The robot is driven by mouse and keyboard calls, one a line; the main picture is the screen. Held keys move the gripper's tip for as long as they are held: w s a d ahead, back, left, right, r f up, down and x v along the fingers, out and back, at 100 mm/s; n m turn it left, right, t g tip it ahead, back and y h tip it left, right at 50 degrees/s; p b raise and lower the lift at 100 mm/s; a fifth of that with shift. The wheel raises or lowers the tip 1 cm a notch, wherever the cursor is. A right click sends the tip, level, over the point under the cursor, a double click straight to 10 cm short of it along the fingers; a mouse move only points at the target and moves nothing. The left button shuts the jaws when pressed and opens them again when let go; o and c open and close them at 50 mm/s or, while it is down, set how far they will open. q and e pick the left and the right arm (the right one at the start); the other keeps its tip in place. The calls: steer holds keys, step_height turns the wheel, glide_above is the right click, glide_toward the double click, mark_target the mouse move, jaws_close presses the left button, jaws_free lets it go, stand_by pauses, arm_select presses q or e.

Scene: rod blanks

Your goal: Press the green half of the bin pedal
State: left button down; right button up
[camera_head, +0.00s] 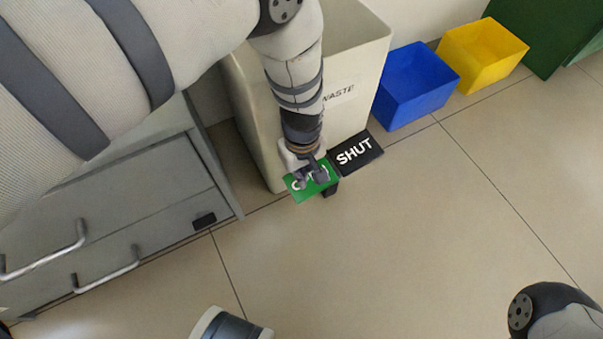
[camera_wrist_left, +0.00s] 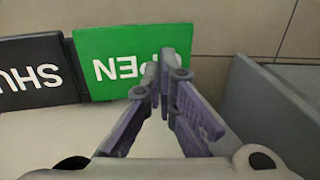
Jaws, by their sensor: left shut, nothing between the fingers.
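The bin pedal has a green half (camera_head: 305,191) with white lettering, partly hidden by my left gripper, and a black half (camera_head: 358,153) marked SHUT. The pedal is at the foot of a beige waste bin (camera_head: 352,107). My left gripper (camera_head: 316,181) points down over the green half, shut and empty. In the left wrist view the green half (camera_wrist_left: 112,66) shows letters of OPEN, and the black half (camera_wrist_left: 35,72) is beside it. The fingertips (camera_wrist_left: 166,72) overlap the green half's edge; whether they touch it I cannot tell. My right gripper is not in view.
A grey drawer cabinet (camera_head: 150,205) with bar handles stands left of the bin. A blue bin (camera_head: 415,85) and a yellow bin (camera_head: 483,54) stand to its right. The tiled floor (camera_head: 420,240) in front is clear.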

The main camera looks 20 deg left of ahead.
arm_select(q)
step_height(320, 180, up, 8)
steer(key=p, duration=0.4)
steer(key=shift+p, duration=0.4)
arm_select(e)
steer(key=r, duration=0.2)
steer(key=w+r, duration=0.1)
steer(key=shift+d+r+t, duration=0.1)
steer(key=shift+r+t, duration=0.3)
